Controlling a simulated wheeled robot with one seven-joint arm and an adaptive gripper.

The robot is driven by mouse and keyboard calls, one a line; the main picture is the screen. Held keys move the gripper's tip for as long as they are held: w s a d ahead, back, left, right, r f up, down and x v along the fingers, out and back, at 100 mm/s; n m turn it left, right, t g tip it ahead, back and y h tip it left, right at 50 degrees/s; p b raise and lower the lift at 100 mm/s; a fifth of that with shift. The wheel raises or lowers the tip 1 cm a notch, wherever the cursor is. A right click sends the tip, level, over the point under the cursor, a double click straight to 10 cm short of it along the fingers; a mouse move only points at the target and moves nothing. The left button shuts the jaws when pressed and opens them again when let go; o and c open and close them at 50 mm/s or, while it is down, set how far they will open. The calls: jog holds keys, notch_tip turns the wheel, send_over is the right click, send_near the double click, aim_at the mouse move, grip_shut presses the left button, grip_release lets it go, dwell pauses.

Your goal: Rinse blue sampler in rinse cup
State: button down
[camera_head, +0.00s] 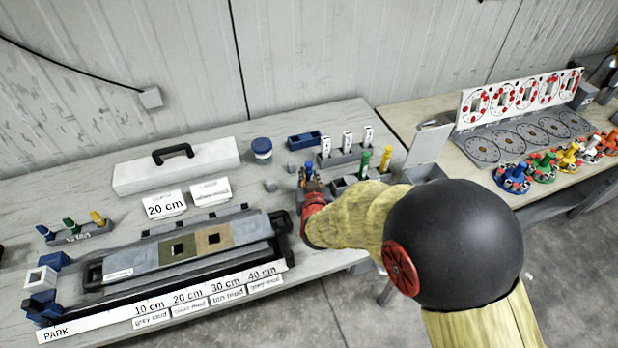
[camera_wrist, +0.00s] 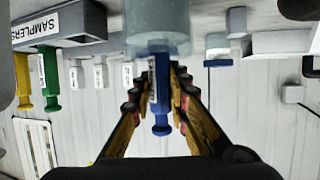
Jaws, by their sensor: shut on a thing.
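My gripper (camera_wrist: 160,85) is shut on the blue sampler (camera_wrist: 161,122), with a finger on each side of its shaft. In the wrist view the sampler's capped end points down the picture. Its other end meets a pale grey cylinder (camera_wrist: 157,22) at the top edge; I cannot tell whether this is the rinse cup or whether the sampler is inside it. In the head view my gripper (camera_head: 309,178) is at the right part of the bench, and the blue sampler (camera_head: 308,167) shows only as a small blue top. Its lower end is hidden there.
Green (camera_head: 365,164) and yellow (camera_head: 386,159) samplers stand in a rack to the right; its label shows in the wrist view. A blue-topped jar (camera_head: 261,149) and white-topped vials (camera_head: 347,140) stand behind. A tray (camera_head: 135,262) lies at left. Open bench lies around the jar.

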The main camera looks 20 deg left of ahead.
aim_at(309, 163)
jog(key=shift+r, duration=0.25)
jog(key=shift+r+p, duration=2.85)
jog(key=shift+r, duration=1.4)
jog(key=shift+r, duration=0.1)
